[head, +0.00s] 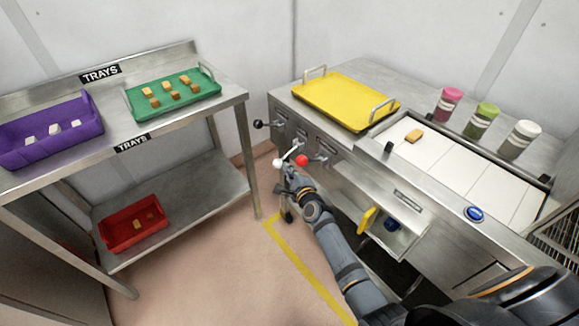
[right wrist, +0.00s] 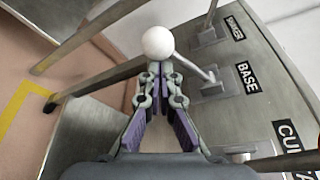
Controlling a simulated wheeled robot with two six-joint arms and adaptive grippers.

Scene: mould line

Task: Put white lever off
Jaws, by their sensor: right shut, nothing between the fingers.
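The white lever (head: 278,163) has a round white knob on a thin metal shaft and sticks out from the front of the steel machine. Its knob (right wrist: 158,43) also shows in the right wrist view, with the shaft running right to a bracket by the BASE label. My right gripper (head: 287,182) is just below the knob in the head view. In the right wrist view its fingers (right wrist: 160,72) are shut and empty, with their tips right at the knob's near side. I cannot tell whether they touch it. My left gripper is not in view.
A black-knobbed lever (head: 258,124) is left of the white one, and a red-knobbed lever (head: 302,160) is close on its right. A yellow tray (head: 345,101) lies on the machine. A tray shelf (head: 180,122) stands at left, with open floor between.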

